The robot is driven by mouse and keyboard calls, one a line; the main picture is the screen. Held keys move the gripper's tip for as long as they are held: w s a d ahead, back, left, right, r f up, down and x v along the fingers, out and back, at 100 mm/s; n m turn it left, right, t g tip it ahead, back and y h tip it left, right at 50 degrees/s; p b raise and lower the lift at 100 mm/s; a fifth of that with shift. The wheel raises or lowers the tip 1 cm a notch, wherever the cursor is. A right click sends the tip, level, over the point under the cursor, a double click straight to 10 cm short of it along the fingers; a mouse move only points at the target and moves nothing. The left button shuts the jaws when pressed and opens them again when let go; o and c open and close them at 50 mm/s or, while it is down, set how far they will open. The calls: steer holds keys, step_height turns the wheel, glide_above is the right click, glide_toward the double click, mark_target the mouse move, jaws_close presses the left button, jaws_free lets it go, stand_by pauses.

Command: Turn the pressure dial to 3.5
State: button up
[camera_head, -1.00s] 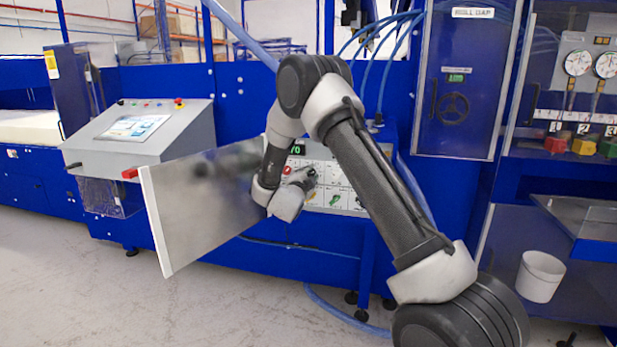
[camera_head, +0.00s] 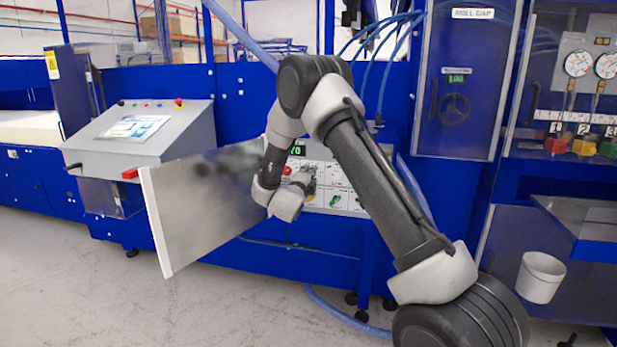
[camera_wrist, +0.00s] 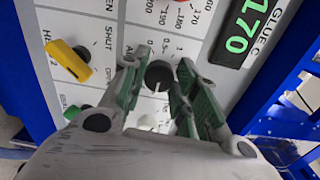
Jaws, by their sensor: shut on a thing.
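The round dark dial (camera_wrist: 159,76) with a light pointer mark sits on the control panel in the wrist view, between my fingertips. Scale numbers are printed around it, including 0.5; the exact setting is too small to read. My gripper (camera_wrist: 158,80) is shut on this dial, with green-lined fingers on either side. In the head view my gripper (camera_head: 305,178) reaches the panel (camera_head: 330,198) behind the open metal door, and the arm hides much of it; the dial cannot be made out there.
A yellow knob (camera_wrist: 69,60) sits left of the dial, and a green display (camera_wrist: 243,30) reads 170. A red button (camera_head: 287,171) is near the gripper. The open metal door (camera_head: 205,215) stands just left of my wrist.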

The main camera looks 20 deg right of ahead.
steer(key=o, duration=1)
steer(key=v, duration=1.2)
steer(key=shift+d, duration=0.1)
